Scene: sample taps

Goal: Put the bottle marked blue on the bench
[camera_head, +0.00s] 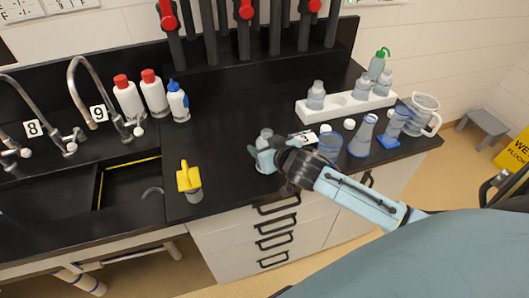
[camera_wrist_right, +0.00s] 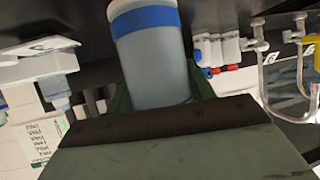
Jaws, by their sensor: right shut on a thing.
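The bottle with a blue band (camera_wrist_right: 148,55) fills the upper middle of the right wrist view, a pale grey cylinder between the jaws. In the head view, the clear top of this bottle (camera_head: 264,135) shows at my right gripper (camera_head: 262,158), near the front of the black bench (camera_head: 235,128). My right gripper is shut on it. The fingers and wrist hide most of its body in the head view, and I cannot tell whether its base touches the bench. My left gripper is not in view.
A white rack (camera_head: 340,107) with clear bottles stands at the back right. Blue-tinted flasks (camera_head: 362,140) and a clear jug (camera_head: 423,112) stand right of the gripper. A yellow-topped object (camera_head: 189,178) stands left, beside the sink (camera_head: 130,188). Bench between is clear.

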